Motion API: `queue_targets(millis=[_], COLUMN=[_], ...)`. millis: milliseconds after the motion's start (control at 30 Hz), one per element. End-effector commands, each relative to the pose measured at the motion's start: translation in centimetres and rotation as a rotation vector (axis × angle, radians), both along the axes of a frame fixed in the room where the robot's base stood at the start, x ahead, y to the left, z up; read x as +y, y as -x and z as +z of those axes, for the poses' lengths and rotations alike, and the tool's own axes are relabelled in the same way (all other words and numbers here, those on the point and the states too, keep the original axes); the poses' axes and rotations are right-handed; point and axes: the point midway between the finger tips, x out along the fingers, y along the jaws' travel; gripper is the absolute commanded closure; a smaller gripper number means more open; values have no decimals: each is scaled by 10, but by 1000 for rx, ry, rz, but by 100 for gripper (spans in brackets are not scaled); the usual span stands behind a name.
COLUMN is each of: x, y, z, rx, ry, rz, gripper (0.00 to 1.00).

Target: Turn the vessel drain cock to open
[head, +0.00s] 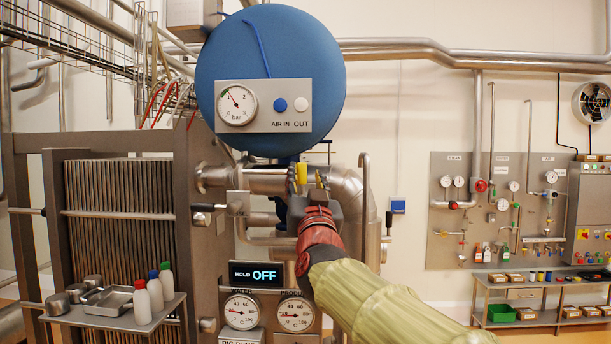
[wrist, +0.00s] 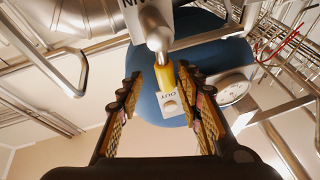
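The blue round vessel (head: 270,75) hangs above my gripper in the head view; it also fills the back of the wrist view (wrist: 212,60). The drain cock has a yellow lever (wrist: 163,76) on a metal stem, beside a pale plate (wrist: 137,20) whose visible letters end in "IN". The lever shows as a small yellow piece (head: 302,172) below the vessel in the head view. My gripper (wrist: 161,78) is open, one finger on each side of the lever in the picture. No contact shows. The cock's body is partly hidden by my gripper in the head view.
A plate with gauge (head: 237,103) and AIR IN/OUT buttons is on the vessel. Metal pipes (head: 350,190) run close around my gripper. A black-handled lever (head: 203,218) is to the left. A HOLD OFF display (head: 257,275) and two dials sit below.

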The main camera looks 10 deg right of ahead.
Motion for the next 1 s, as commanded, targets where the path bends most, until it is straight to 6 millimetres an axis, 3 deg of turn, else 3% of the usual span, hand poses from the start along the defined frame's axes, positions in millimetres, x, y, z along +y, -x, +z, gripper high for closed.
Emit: queue_targets(millis=[300, 500, 1000], x=[8, 11, 12], y=[56, 80, 89], z=[-24, -36, -41], rx=[-1, 0, 0], ry=[0, 0, 0], rz=[1, 0, -1], gripper=[64, 64, 64])
